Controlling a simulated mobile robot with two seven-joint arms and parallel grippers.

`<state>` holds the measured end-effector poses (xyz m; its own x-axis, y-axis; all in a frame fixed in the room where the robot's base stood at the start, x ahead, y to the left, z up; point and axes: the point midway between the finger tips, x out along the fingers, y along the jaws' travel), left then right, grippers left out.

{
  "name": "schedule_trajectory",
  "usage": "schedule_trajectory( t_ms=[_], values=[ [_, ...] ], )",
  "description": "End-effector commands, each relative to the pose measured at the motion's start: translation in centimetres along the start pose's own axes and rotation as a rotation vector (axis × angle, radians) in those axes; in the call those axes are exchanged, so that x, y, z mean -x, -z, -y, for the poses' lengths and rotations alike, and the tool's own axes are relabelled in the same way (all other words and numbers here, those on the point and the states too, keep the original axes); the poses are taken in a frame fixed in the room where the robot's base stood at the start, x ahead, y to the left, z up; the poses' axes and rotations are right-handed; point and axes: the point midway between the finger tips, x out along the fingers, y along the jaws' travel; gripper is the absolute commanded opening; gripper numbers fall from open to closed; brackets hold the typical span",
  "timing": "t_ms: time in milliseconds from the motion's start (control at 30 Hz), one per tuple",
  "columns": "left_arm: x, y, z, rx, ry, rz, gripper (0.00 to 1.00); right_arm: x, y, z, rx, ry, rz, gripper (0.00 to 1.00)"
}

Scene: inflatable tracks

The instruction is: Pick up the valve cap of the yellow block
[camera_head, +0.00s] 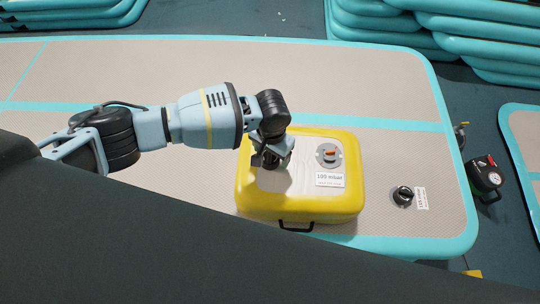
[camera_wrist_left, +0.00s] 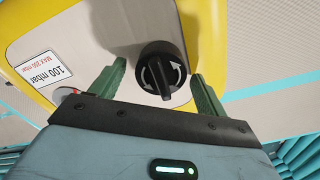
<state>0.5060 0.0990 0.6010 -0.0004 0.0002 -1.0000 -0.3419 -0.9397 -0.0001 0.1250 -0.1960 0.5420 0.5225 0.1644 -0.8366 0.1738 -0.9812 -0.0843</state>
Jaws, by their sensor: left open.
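The yellow block (camera_head: 300,208) lies on the beige mat with a pale top face. Its black round valve cap (camera_wrist_left: 163,76), with a raised grip bar and white arrows, shows in the left wrist view on the pale top. My left gripper (camera_head: 270,160) points down over the left part of the block. Its two green fingers are open, one on each side of the cap, with visible gaps. In the head view the gripper mostly hides the cap. My right gripper is not in view.
Another black cap (camera_head: 403,196) sits on the turquoise-edged mat (camera_head: 390,85), right of the block. A pump with a gauge (camera_head: 487,178) stands on the floor. Stacked turquoise mats (camera_head: 390,30) are at the back. A black handle (camera_head: 296,227) is on the block's front.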

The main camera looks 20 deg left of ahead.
Motion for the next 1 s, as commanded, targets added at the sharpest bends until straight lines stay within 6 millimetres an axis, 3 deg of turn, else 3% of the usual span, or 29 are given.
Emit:
schedule_trajectory(
  t_ms=[167,500,767,1000],
  values=[
    [0.1,0.0,0.0,0.000,0.000,0.000,0.73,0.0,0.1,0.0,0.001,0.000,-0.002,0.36],
    [0.1,0.0,0.0,0.000,0.000,0.000,0.30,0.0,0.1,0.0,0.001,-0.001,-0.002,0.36],
    [0.2,0.0,0.0,0.000,0.000,0.000,0.30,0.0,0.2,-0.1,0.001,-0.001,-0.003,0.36],
    [1.8,0.0,0.0,0.000,-0.001,-0.002,0.30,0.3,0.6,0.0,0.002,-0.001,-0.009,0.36]
  ],
)
